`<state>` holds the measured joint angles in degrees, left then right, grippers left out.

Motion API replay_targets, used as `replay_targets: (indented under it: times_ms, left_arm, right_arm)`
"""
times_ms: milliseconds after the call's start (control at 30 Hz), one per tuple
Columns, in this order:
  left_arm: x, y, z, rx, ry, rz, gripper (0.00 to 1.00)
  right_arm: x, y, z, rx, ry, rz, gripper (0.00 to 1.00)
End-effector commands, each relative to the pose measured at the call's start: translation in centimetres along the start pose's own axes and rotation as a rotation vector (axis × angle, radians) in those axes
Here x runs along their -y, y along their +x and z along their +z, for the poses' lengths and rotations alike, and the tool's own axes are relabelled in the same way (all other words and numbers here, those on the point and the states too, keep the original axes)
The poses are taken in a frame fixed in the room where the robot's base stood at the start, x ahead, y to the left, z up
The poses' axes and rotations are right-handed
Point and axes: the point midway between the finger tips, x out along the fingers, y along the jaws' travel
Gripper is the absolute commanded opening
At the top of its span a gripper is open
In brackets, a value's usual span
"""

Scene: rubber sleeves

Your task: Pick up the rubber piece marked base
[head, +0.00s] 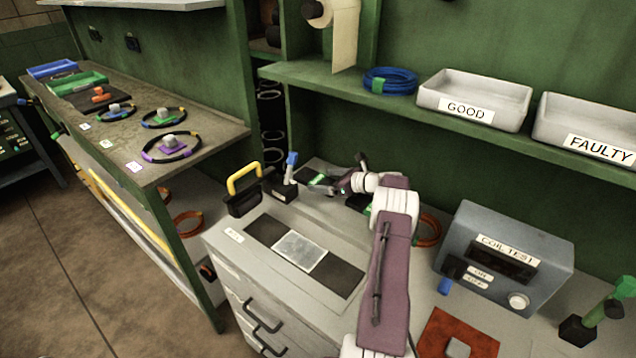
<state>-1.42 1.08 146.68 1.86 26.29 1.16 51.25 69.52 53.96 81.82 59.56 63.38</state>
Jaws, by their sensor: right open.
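I cannot read the word base on any piece in the head view. My right arm reaches in from the bottom right, and its right gripper (342,187) is over the back of the bench, open. A flat dark piece with a green mark (316,177) lies just left of its fingers. I cannot tell if they touch. Further left stands a small black block (283,189) with a blue-topped stub (291,160). The drawer cabinet top has dark strips (267,231) on both sides of a pale metal plate (300,250). My left gripper is not in view.
A black box with a yellow handle (244,178) stands left of the block. The grey coil test box (508,225) stands right of my arm. Trays marked GOOD (475,88) and FAULTY (575,112) sit on the green shelf. A side bench (125,120) holds several cable rings.

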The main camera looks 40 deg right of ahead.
Motion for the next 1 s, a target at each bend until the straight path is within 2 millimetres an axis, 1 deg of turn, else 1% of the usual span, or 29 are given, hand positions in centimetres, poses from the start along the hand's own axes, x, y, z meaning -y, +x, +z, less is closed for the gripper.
replay_targets:
  times_ms: [33,133,367,400,467,500,567,600,633,667,867,1000]
  left_arm:
    - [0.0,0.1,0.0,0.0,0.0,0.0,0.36]
    - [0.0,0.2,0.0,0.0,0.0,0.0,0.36]
    - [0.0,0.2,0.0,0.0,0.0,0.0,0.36]
    - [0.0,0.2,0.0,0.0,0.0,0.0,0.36]
    - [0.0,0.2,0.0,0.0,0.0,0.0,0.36]
    - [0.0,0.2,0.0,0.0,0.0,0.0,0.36]
    - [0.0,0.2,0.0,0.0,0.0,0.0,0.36]
    - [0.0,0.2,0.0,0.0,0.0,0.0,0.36]
    - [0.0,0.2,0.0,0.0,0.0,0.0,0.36]
    - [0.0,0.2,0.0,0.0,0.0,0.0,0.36]
    - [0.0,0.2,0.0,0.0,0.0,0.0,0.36]
    - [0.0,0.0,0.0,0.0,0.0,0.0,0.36]
  right_arm:
    - [0.0,0.9,-0.1,0.0,-0.002,0.001,0.94]
    - [0.0,2.0,-0.1,0.0,-0.002,0.001,0.94]
    - [0.0,2.1,0.0,-0.001,-0.001,-0.001,0.94]
    - [0.0,2.1,0.0,-0.001,-0.001,-0.001,0.82]
    - [0.0,2.1,0.0,-0.001,-0.001,-0.001,0.66]
    - [0.0,2.1,0.0,-0.001,-0.001,-0.001,0.55]
    - [0.0,2.1,0.0,-0.001,-0.001,-0.001,0.38]
    - [0.0,2.1,0.0,-0.001,-0.001,0.0,0.27]
    - [0.0,2.1,0.0,-0.001,-0.001,0.0,0.19]
    - [0.0,2.1,0.1,0.0,-0.002,-0.001,0.14]
    - [0.0,2.1,0.1,0.0,-0.002,-0.001,0.14]
    - [0.0,1.7,1.0,0.001,-0.003,-0.001,0.14]
